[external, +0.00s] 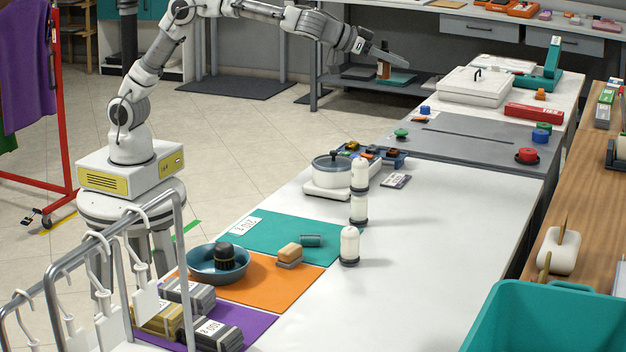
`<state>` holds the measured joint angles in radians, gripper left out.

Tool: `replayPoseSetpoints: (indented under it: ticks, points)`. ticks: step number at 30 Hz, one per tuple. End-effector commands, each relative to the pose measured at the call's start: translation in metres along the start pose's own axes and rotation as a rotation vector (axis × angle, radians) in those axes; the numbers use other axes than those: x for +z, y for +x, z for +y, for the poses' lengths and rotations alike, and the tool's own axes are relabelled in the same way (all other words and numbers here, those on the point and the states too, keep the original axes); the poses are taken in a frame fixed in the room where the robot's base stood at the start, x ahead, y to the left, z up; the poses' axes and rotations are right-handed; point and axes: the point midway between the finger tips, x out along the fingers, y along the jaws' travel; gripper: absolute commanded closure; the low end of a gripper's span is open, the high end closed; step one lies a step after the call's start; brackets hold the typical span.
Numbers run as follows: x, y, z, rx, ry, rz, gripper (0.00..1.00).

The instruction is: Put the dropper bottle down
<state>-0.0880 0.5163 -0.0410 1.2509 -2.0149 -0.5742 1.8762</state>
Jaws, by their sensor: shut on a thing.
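My gripper (390,57) is at the far end of my outstretched arm, at the back of the scene. It is shut on a small amber-brown upright thing, which looks like the dropper bottle (383,71). The bottle appears over or at the edge of a teal mat (402,79) on a low dark shelf. I cannot tell whether its base touches the mat or hangs just above it.
A dark flat item (358,72) lies left of the teal mat. A white lidded box (474,88) stands on the counter to the right. The long white table (430,215) in front carries a pot, white bottles and coloured mats. A clothes rack (62,110) stands at left.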

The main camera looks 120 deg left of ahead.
Motion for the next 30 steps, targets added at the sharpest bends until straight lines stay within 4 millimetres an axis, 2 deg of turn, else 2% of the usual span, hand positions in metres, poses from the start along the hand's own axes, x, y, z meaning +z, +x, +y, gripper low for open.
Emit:
replayPoseSetpoints:
  ticks: [3,8,20,30]
  points:
    - [-0.010,0.026,-0.014,0.005,-0.004,0.008,1.00]
    - [-0.020,0.053,-0.032,0.013,-0.008,0.022,1.00]
    - [0.037,0.075,-0.027,0.017,0.000,0.020,1.00]
    - [0.094,0.099,-0.025,0.017,0.005,0.020,1.00]
